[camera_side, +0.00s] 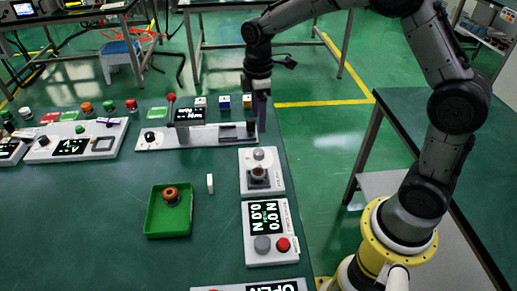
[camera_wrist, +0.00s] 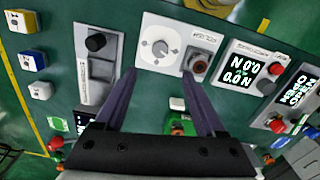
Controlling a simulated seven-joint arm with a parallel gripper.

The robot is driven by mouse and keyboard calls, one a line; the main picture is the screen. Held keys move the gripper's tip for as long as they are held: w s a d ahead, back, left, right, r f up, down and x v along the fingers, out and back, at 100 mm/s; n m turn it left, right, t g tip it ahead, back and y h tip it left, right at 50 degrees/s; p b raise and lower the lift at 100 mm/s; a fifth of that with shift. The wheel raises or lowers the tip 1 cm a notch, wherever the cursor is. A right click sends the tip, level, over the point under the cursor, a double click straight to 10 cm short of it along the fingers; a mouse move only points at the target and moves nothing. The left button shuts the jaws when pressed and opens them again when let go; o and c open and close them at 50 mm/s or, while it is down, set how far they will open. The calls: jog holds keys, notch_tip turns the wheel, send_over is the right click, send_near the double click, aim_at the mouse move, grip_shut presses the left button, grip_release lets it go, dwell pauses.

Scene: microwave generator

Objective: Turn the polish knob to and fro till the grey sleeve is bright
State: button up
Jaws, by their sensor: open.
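A white panel (camera_side: 272,183) near the right edge of the green table carries a grey knob (camera_side: 259,154) and a dark holder with a brownish, ring-topped sleeve (camera_side: 258,172). In the wrist view, the knob (camera_wrist: 160,47) sits on a round white dial with marks, and the sleeve (camera_wrist: 199,66) is to its right. The sleeve looks dull reddish brown rather than grey. My gripper (camera_wrist: 159,74) is open and empty, its fingertips pointing toward the knob's panel. In the side view, my gripper (camera_side: 262,112) hangs above the table's far right edge, behind the knob and apart from it.
A green tray (camera_side: 153,222) holds an orange-brown ring part (camera_side: 171,195). A small white block (camera_side: 210,183) stands between tray and panel. A display panel (camera_side: 265,215) is nearer the front. A long slotted panel (camera_side: 160,138) lies beside my gripper. The table's left front is clear.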

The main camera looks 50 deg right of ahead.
aim_at(259, 151)
notch_tip(259, 151, down, 12)
jog(key=shift+f, duration=0.2)
dwell(0.4)
grip_shut()
